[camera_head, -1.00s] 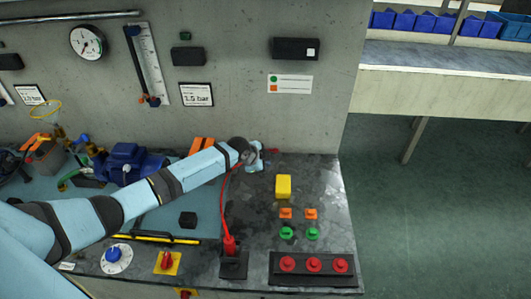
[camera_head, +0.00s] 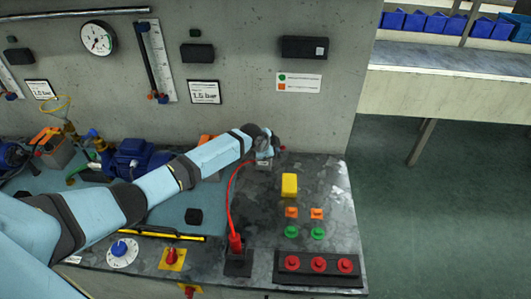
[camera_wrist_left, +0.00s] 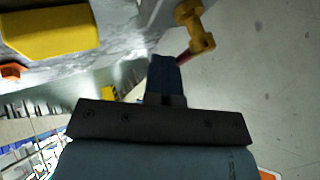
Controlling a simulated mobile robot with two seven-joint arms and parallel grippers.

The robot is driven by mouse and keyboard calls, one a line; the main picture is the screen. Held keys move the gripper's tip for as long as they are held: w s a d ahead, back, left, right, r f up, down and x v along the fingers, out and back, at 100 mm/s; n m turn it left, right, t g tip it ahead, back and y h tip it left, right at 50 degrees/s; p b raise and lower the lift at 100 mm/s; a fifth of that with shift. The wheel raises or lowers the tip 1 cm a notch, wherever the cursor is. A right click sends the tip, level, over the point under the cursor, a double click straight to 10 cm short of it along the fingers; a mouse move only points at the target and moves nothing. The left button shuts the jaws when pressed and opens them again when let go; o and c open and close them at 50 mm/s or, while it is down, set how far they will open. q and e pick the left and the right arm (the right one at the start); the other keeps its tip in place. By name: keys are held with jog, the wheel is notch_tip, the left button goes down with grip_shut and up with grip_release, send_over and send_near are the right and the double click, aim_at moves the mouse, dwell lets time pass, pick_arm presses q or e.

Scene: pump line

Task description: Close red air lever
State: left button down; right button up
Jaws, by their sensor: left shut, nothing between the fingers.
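The red air lever (camera_wrist_left: 184,55) shows in the left wrist view as a short red bar on a brass valve (camera_wrist_left: 195,25), right beside my fingertips. Part of it is hidden behind the fingers, and I cannot tell whether they touch it. In the head view a small red tip (camera_head: 283,148) shows just right of my left gripper (camera_head: 266,153), at the back of the bench by the wall. My left gripper's dark fingers (camera_wrist_left: 168,72) are together, with nothing between them. My right gripper is not in view.
A yellow block (camera_head: 289,185), orange and green buttons, and a red-button panel (camera_head: 318,268) stand on the bench top (camera_head: 335,215). A red cable (camera_head: 230,195) runs from a red plug under my arm. A blue pump (camera_head: 132,155) stands left. The floor at right is free.

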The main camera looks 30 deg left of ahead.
pick_arm(q)
jog(key=shift+w+a+r, duration=0.15)
jog(key=shift+r, duration=0.1)
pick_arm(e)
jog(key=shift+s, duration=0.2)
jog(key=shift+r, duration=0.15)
